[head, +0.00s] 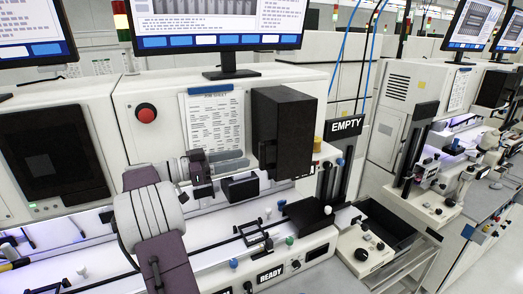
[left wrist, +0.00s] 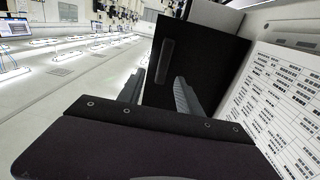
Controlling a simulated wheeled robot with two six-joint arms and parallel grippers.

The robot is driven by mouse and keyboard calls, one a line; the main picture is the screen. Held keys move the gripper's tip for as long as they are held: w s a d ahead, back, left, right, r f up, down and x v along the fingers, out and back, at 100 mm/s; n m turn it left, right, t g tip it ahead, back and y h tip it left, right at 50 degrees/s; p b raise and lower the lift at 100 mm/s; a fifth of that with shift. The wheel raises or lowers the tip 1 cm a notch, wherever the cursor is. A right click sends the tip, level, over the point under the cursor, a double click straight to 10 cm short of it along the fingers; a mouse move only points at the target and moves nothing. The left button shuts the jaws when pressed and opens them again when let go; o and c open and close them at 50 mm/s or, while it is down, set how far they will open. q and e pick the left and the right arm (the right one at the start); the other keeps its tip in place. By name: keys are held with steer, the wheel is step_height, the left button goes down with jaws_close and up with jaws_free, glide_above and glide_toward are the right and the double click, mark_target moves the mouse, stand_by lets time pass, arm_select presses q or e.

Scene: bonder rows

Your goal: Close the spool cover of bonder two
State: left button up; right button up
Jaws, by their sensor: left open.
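The black spool cover (head: 287,125) stands out from the white front of the middle bonder, right of the job sheet. Whether it is fully open is hard to tell from here. In the left wrist view the black cover (left wrist: 205,60) fills the middle, with a raised dark handle (left wrist: 165,62) on it. My left gripper (head: 240,160) is left of the cover, below the job sheet. In the left wrist view its open fingers (left wrist: 161,76) point at the cover, one on either side of the handle, with nothing held. My right gripper is not in view.
The job sheet (head: 213,120) hangs left of the cover; a red button (head: 146,113) is farther left. A monitor (head: 222,22) stands above. An EMPTY sign (head: 345,126) and yellow spool (head: 334,129) are to the right. Knobs and rails line the deck (head: 215,262) below.

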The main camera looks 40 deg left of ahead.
mark_target(259, 155)
arm_select(q)
steer(key=p+x, duration=0.1)
steer(key=x, duration=0.1)
steer(key=p+x, duration=0.1)
steer(key=x, duration=0.1)
steer(key=shift+w+a+r+p, duration=0.1)
steer(key=shift+w+a+p, duration=0.15)
steer(key=shift+w, duration=0.25)
steer(key=shift+w+d, duration=0.35)
steer(key=shift+w, duration=0.1)
steer(key=shift+d, duration=0.2)
steer(key=shift+a+f, duration=0.15)
steer(key=shift+f, duration=0.1)
jaws_close()
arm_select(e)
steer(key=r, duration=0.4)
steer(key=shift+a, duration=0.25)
